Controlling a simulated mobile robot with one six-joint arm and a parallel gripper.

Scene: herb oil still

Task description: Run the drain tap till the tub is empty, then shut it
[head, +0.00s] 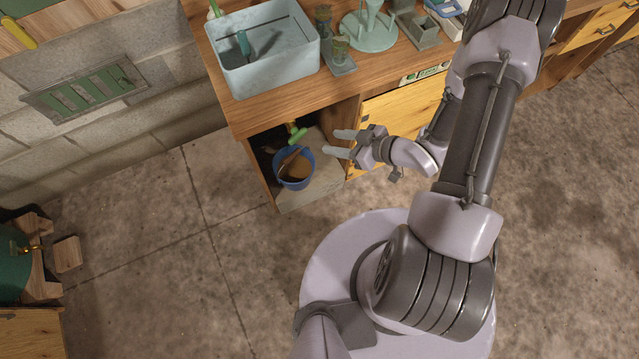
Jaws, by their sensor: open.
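The pale blue tub (228,80) stands on the left end of the wooden counter. A green-handled tool leans inside it; I cannot tell how much liquid it holds. Below it, in the open cabinet bay, is the drain tap with a green handle (299,136). I cannot tell whether the tap is open or shut, and no clear stream shows. A blue bucket (283,183) with brown contents and a stick-like piece across it stands beneath the tap. My gripper (336,143) is open and empty, its fingers pointing left, just right of the tap handle and apart from it.
Yellow cabinet doors (405,108) lie right of the open bay. A green stand (368,35) and small vessels sit on the counter (240,118). A green barrel with a brass tap (14,262) is at the far left. The concrete floor (150,240) in front is clear.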

